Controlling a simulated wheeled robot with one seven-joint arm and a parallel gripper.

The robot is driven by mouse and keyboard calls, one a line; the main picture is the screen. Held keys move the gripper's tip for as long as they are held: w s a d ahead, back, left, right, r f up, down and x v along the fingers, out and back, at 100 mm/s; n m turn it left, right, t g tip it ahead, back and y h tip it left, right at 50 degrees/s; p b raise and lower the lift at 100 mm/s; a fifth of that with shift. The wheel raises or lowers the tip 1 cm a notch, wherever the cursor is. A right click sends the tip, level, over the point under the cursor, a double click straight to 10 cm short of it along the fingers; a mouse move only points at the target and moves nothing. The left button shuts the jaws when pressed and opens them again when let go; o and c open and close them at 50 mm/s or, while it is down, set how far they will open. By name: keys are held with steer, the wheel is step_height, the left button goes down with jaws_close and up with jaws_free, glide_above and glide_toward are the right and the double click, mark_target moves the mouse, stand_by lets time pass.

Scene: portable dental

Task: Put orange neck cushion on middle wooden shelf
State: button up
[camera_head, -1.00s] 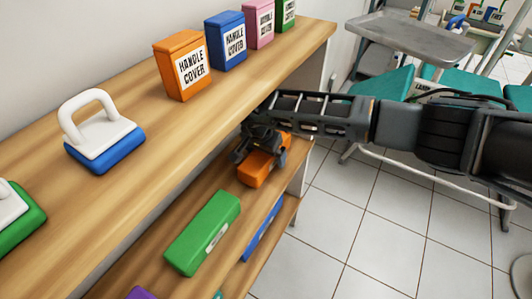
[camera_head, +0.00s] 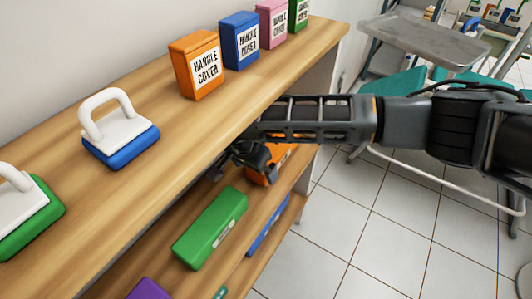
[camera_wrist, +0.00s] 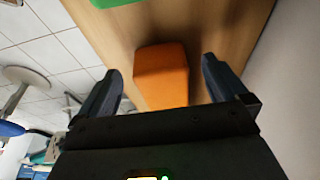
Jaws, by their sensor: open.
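The orange neck cushion (camera_head: 268,168) is a block lying on the middle wooden shelf (camera_head: 168,232), near its right end. It also shows in the wrist view (camera_wrist: 161,76), resting on the wood between my two fingers. My gripper (camera_head: 243,160) is reaching in under the top shelf, beside the cushion's left side in the head view. In the wrist view my gripper (camera_wrist: 158,85) is open, with a gap between each finger and the cushion. My arm and gripper hide part of the cushion in the head view.
A green block (camera_head: 210,228) lies on the same shelf, with a purple one (camera_head: 149,289) nearer. A blue block (camera_head: 268,226) sits lower. The top shelf (camera_head: 130,190) overhangs my gripper and holds handle cover boxes and white-handled items. A metal tray stand (camera_head: 415,42) is at back right.

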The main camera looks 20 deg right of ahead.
steer(key=shift+s+a, duration=0.45)
steer(key=shift+a, duration=0.2)
steer(key=shift+s+a, duration=0.45)
steer(key=shift+a, duration=0.15)
